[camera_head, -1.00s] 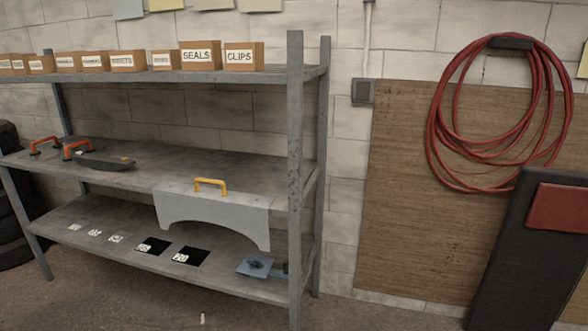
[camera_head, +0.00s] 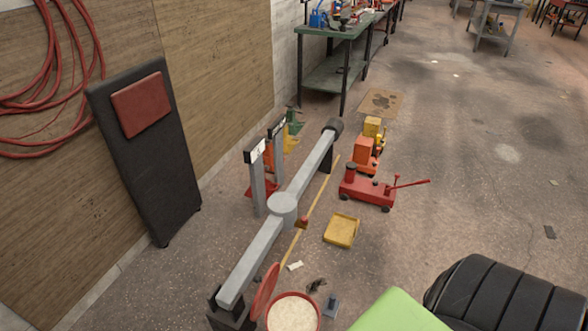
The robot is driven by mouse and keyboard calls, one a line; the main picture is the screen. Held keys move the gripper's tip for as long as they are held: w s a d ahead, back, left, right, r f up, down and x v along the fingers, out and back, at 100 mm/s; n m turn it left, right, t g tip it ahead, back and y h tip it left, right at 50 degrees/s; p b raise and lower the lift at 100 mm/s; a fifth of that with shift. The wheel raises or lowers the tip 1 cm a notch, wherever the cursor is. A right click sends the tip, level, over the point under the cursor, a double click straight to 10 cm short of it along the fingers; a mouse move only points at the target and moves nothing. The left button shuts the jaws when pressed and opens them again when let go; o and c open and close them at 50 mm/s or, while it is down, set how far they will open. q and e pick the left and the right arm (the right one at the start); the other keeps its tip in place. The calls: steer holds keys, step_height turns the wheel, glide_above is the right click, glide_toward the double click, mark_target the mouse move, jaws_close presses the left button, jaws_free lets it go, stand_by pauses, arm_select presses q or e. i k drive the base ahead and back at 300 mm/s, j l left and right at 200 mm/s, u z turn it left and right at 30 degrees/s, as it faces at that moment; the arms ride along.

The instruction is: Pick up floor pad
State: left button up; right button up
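I cannot tell for sure which thing is the floor pad. A flat brown sheet with a dark stain (camera_head: 380,103) lies on the floor by the green workbench. A small yellow block-like or tray-like piece (camera_head: 341,231) lies on the floor right of a long grey beam. A smooth light green surface (camera_head: 398,313) is cut off by the bottom edge. Neither of my grippers shows in the view.
The long grey beam (camera_head: 252,258) lies across the floor on supports. A red bucket (camera_head: 292,312) stands near its front end. A red jack (camera_head: 367,189), a black ribbed object (camera_head: 510,295) and a leaning black padded board (camera_head: 148,170) stand around. The floor at right is mostly clear.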

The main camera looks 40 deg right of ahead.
mark_target(330, 311)
steer(key=i+j+z, duration=0.15)
steer(key=z, duration=0.25)
steer(key=i+j+z, duration=0.1)
steer(key=j+z, duration=0.15)
steer(key=z, duration=0.2)
steer(key=j+z, duration=0.25)
steer(key=z, duration=0.15)
steer(key=i+j+z, duration=0.1)
steer(key=j+z, duration=0.45)
steer(key=z, duration=0.25)
